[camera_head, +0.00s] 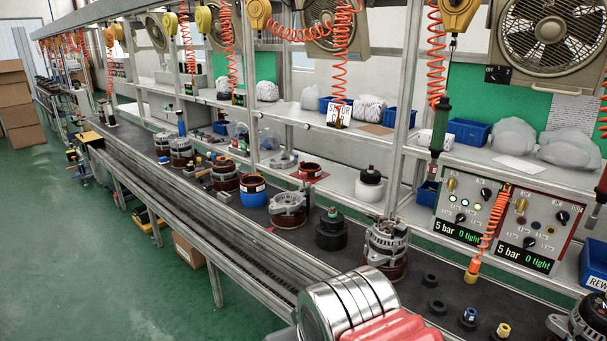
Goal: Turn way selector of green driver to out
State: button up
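A green driver (440,125) with a dark lower end hangs upright from an orange coiled hose (435,60) at the right, in front of the shelf. A silver and red part of my arm fills the bottom centre. My gripper's fingers are not in view, and nothing shows at the driver or the knobs.
A second control box (545,215) with a red edge stands to the right. An orange-tipped tool (472,268) hangs low over the dark conveyor belt (405,285). An alternator (386,245) and black rings stand on the belt. An upright post (404,120) stands left of the green driver.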

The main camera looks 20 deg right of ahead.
aim_at(486, 193)
jog(key=z, duration=1.75)
